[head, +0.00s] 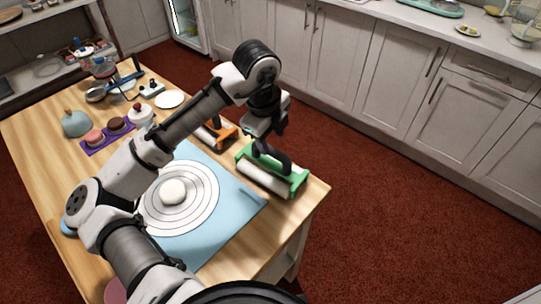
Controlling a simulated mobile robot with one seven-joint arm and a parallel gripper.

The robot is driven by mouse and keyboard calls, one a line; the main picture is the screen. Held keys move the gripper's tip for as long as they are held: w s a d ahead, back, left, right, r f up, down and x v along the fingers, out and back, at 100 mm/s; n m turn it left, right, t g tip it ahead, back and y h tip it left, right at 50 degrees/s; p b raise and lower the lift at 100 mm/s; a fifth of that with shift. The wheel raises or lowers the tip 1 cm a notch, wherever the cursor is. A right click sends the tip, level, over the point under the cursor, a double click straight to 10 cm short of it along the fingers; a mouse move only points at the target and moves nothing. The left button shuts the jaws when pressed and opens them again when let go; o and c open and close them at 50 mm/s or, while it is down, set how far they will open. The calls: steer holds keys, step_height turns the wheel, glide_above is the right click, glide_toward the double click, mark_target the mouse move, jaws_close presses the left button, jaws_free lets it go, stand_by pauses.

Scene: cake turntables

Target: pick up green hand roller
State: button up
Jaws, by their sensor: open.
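The green hand roller (288,184) lies near the right corner of the wooden table. It has a green frame, a white roller along its front and a black handle. My gripper (268,150) is open and points down at the roller's handle, at its upper left side. I cannot tell whether the fingers stand around the handle or just above it, because the black gripper and handle blend together.
An orange hand roller (217,133) lies just left, partly behind my arm. A purple tray (96,149), a white plate (170,99) and a teal dome (75,123) stand farther back. The table's right edge is close.

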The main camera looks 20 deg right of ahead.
mark_target(272, 149)
steer(key=f, duration=0.2)
steer(key=w+f+p, duration=0.1)
steer(key=f, duration=0.1)
steer(key=f+p, duration=0.1)
steer(key=f, duration=0.2)
steer(key=shift+w+d, duration=0.15)
steer(key=shift+d, duration=0.25)
steer(key=shift+c, duration=0.3)
jaws_close()
